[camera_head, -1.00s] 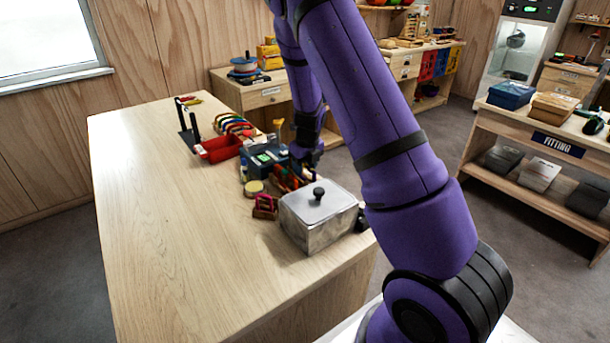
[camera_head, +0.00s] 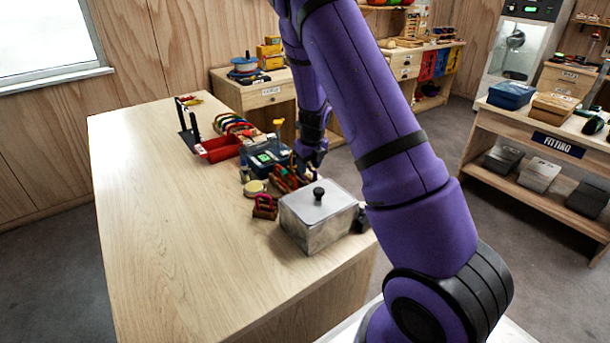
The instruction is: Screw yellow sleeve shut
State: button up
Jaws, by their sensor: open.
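My gripper (camera_head: 312,157) is a small dark shape at the end of my purple arm, over the right edge of the wooden table. It is open and points down, close to several upright red and brown items (camera_head: 288,180) behind the metal box. Its fingertips are too small and partly hidden to see any contact. A small yellow piece (camera_head: 278,123) stands up behind the dark teal device, left of my gripper. I cannot tell whether it is the yellow sleeve, and no sleeve or thread can be made out clearly.
A lidded metal box (camera_head: 318,217) stands at the table's near right corner, beside a dark red piece (camera_head: 265,207). A teal device (camera_head: 267,158), a red bin (camera_head: 220,149) and a rack of coloured carabiners (camera_head: 232,124) line the right side. The table's left half is clear.

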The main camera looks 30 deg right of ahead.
jog(key=shift+d, duration=0.4)
jog(key=shift+r, duration=0.15)
jog(key=shift+r, duration=1.25)
jog(key=shift+a, duration=0.1)
jog(key=shift+a, duration=1.1)
